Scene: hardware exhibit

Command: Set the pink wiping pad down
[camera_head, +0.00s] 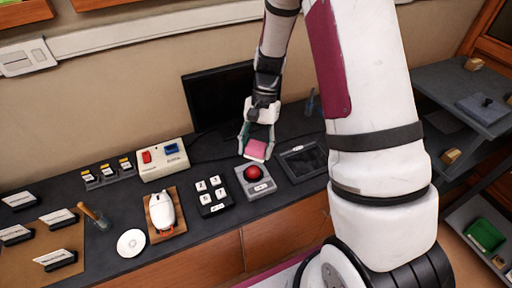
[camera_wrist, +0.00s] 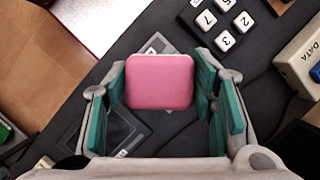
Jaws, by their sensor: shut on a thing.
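The pink wiping pad (camera_head: 256,149) is held between the fingers of my gripper (camera_head: 258,139), above the dark counter behind the red ball device. In the wrist view the pad (camera_wrist: 160,81) fills the space between the two green-lined fingers of my gripper (camera_wrist: 160,85), which are shut on it. The pad hides most of the grey device beneath it in the wrist view. I cannot tell how high above the counter the pad is.
Below the gripper are a red trackball (camera_head: 254,174), a black tablet (camera_head: 303,161) on the right and a number keypad (camera_head: 211,195) on the left. A monitor (camera_head: 216,97) stands behind. A white mouse (camera_head: 162,211) on a wooden board and a disc (camera_head: 131,243) lie further left.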

